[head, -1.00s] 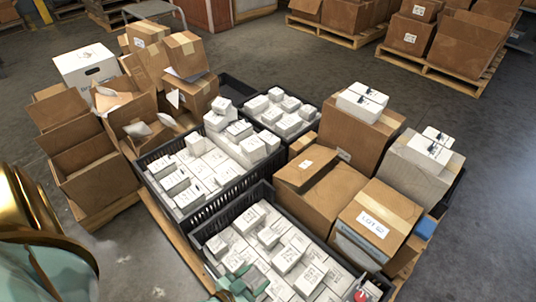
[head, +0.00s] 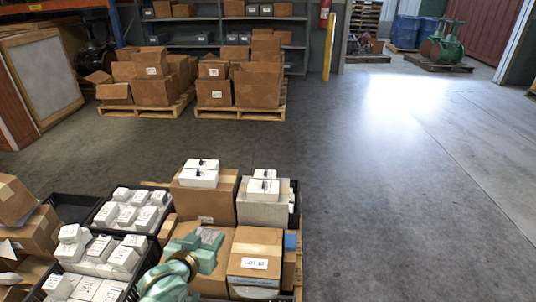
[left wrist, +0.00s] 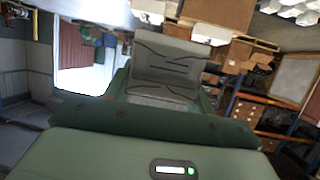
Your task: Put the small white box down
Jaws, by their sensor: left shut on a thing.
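My left gripper (head: 207,244) is green and shut on a small white box (head: 211,237), which looks greyish between the fingers. In the head view they are over or in front of a brown carton (head: 208,282); I cannot tell the height of the gap. In the left wrist view the held box (left wrist: 168,62) fills the space between the fingers, in shade, with dark print lines. Other small white boxes lie on a tall brown carton (head: 190,205) and on a grey carton (head: 258,214). My right gripper is not in view.
A carton with a "LOT" label (head: 255,247) stands right of my gripper. Black crates of small white boxes (head: 122,215) stand at left. Open floor (head: 400,200) lies to the right. Loaded pallets (head: 240,112) and shelving stand at the back.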

